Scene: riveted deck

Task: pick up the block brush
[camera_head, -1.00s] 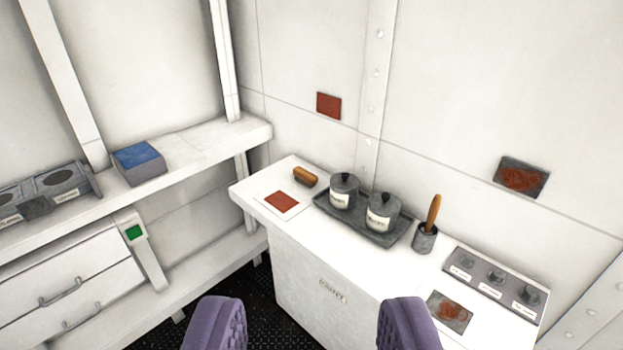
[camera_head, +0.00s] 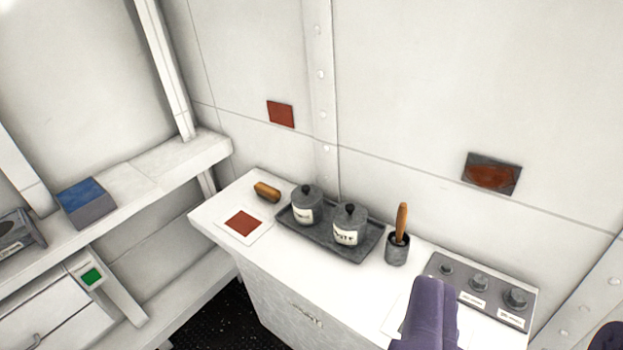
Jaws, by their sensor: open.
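The block brush (camera_head: 267,191), a small brown wooden block with a darker underside, lies on the white cabinet top (camera_head: 218,212) near its far left corner, against the wall side. My gripper (camera_head: 520,305) is open and empty at the lower right. Its purple left finger shows in front of the cabinet's right part, and only a bit of the right finger shows at the picture's edge. The gripper is well to the right of the brush and nearer the camera.
A dark tray (camera_head: 318,237) with two lidded pots stands right of the brush. A red-squared card (camera_head: 243,224) lies in front of it. Further right are a cup (camera_head: 397,250) with a wooden-handled tool and a knob panel (camera_head: 480,288). A shelf (camera_head: 130,185) is at left.

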